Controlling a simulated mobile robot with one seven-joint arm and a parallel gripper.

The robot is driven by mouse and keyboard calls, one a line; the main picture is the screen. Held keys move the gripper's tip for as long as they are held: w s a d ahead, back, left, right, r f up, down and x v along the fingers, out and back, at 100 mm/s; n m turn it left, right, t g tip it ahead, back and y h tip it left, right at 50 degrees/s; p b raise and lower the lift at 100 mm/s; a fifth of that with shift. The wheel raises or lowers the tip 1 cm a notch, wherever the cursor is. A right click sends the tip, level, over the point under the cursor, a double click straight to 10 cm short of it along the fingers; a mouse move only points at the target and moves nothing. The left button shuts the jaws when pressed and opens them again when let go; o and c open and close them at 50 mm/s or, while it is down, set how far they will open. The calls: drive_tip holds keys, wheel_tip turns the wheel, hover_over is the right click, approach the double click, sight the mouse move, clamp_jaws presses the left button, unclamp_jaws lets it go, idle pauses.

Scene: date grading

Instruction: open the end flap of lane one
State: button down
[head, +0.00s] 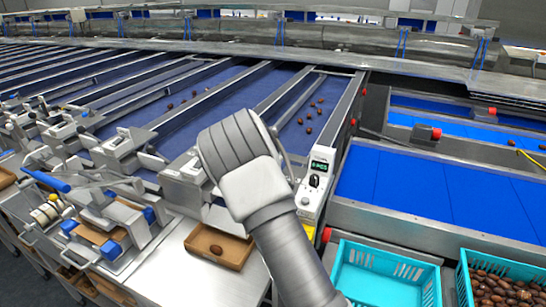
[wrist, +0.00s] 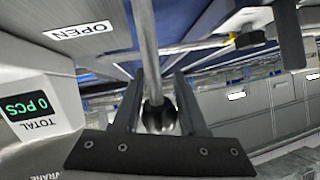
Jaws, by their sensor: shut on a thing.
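My gripper (wrist: 158,92) shows in the wrist view with its two dark fingers closed on a metal lever (wrist: 145,40) with a round black knob (wrist: 159,117). The knob sits between the fingers near their base. An OPEN label (wrist: 78,31) is on the grey housing beside the lever. A counter box reading 0 PCS (wrist: 35,104) is at the left; it also shows in the head view (head: 316,180). In the head view my arm covers the end of the rightmost blue lane (head: 300,135), and the fingertips and end flap are hidden there.
Several dates lie on the lane (head: 308,128). A brown tray (head: 236,262) with one date sits on the steel ledge below. Two teal crates (head: 345,285) (head: 463,285) stand at front right, the right one full of dates. A blue conveyor (head: 430,190) runs at the right.

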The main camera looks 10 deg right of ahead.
drive_tip(key=shift+s+d+f, duration=0.1)
drive_tip(key=shift+s+f, duration=0.05)
drive_tip(key=shift+f, duration=0.35)
drive_tip(key=shift+s+f, duration=0.15)
drive_tip(key=shift+f, duration=0.35)
drive_tip(key=shift+w+d+r, duration=0.15)
drive_tip(key=shift+w+r, duration=0.1)
drive_tip(key=shift+r, duration=0.4)
drive_tip(key=c, duration=0.6)
unclamp_jaws()
drive_tip(key=shift+w+r, duration=0.1)
drive_tip(key=shift+r, duration=0.05)
drive_tip(key=shift+c, duration=0.2)
drive_tip(key=shift+o, duration=0.9)
drive_tip(key=shift+d, duration=0.1)
drive_tip(key=shift+f, duration=0.25)
drive_tip(key=p+v, duration=0.1)
drive_tip(key=v, duration=1.6)
drive_tip(key=shift+s+r, duration=0.2)
drive_tip(key=shift+s, duration=0.05)
